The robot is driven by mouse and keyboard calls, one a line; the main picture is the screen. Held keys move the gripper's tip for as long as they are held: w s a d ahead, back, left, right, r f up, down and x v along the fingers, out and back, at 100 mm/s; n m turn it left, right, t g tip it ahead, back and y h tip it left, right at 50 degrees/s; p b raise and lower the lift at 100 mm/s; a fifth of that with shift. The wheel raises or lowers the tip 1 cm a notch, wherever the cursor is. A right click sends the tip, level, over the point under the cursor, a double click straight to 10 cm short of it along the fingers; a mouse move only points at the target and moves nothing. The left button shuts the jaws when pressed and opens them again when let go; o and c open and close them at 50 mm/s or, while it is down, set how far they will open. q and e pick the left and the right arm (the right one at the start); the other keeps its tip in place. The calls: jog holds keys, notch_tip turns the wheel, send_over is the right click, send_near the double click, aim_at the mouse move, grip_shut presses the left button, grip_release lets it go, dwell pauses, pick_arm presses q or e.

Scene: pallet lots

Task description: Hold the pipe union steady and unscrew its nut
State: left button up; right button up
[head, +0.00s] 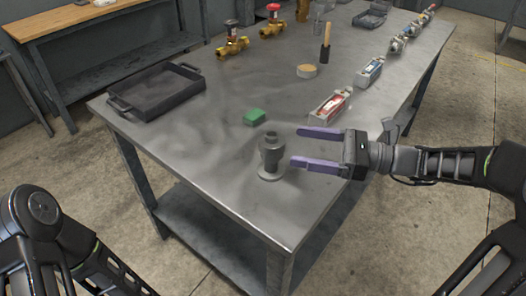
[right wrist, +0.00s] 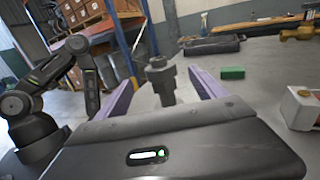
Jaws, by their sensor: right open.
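The pipe union (head: 271,153) is a dark grey fitting standing upright on a round base near the front corner of the metal table. Its wider nut sits around the upper part. My right gripper (head: 295,147) is open and empty, its two purple fingers pointing left at the union. The fingertips stop just short of it, one on its far side and one on its near side. In the right wrist view the union (right wrist: 161,80) shows centred in the gap between the fingers. My left arm shows at the lower left, but its gripper is out of view.
A green block (head: 254,117) lies just behind the union. A black tray (head: 157,92) sits at the table's left edge. The table left of the union is clear.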

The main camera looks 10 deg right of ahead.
aim_at(272, 140)
jog(key=shift+s, duration=0.1)
jog(key=shift+x, duration=1.3)
jog(key=shift+x, duration=2.65)
jog(key=shift+d, duration=0.1)
grip_shut()
